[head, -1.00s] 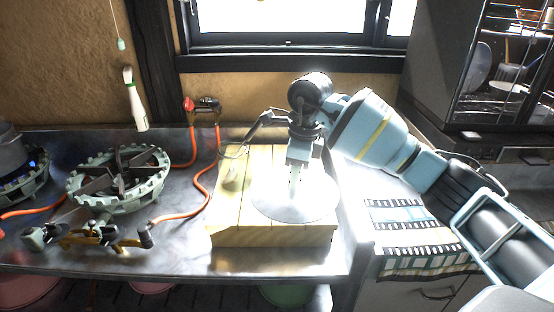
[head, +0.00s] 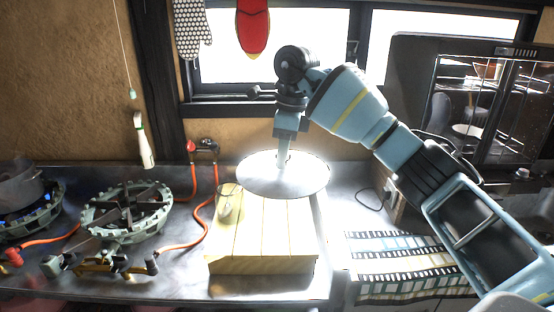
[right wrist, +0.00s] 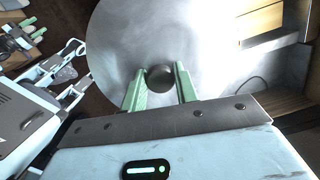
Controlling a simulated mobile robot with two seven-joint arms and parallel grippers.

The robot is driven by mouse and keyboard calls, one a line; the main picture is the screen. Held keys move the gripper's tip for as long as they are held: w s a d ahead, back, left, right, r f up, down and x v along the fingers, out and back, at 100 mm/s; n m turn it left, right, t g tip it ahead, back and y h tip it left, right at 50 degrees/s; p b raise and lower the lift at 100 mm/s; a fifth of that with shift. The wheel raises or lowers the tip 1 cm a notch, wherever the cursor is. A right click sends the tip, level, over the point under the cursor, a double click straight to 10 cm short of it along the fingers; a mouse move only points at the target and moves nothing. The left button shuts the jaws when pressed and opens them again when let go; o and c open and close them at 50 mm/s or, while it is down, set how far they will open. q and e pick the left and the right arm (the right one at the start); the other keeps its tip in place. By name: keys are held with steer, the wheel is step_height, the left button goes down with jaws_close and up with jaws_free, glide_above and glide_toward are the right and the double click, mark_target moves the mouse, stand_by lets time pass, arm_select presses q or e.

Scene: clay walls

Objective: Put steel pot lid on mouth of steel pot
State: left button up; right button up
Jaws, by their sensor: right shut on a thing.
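The steel pot lid (head: 300,180), a round grey disc with a dark knob, hangs level above the wooden board in the head view. My right gripper (head: 284,160) is shut on its knob from above. In the right wrist view the knob (right wrist: 160,77) sits between the green fingers, with the lid's disc (right wrist: 115,40) behind. The steel pot (head: 22,186) stands on the far-left burner, cut by the picture's edge and well left of the lid. My left gripper (right wrist: 78,66) shows at the left of the right wrist view, fingers apart; it is outside the head view.
A green ring burner (head: 125,210) stands between the pot and the wooden board (head: 262,245). An orange hose (head: 204,210) runs behind it. A white bottle-like thing (head: 144,142) hangs at the wall. A film-strip-patterned cloth (head: 400,262) lies at right.

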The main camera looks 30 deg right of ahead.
steer(key=s+a+f+n+g, duration=0.1)
steer(key=s+a+f+n, duration=0.1)
steer(key=s+f+n, duration=0.55)
steer(key=s+a+f+n, duration=0.15)
steer(key=f+n, duration=0.25)
steer(key=f, duration=0.7)
steer(key=s+a+f+n+g, duration=0.1)
steer(key=s+a+f+n, duration=0.1)
steer(key=s+f+n, duration=0.6)
arm_select(q)
steer(key=s+f, duration=0.2)
steer(key=s, duration=0.1)
steer(key=shift+a+f+g, duration=0.25)
steer(key=shift+a+g, duration=0.15)
steer(key=shift+c, duration=0.8)
arm_select(e)
steer(key=s+a+f+n+h, duration=0.1)
steer(key=s+f+n, duration=0.4)
steer(key=s+f, duration=0.2)
steer(key=shift+a+f, duration=0.35)
steer(key=shift+f, duration=0.5)
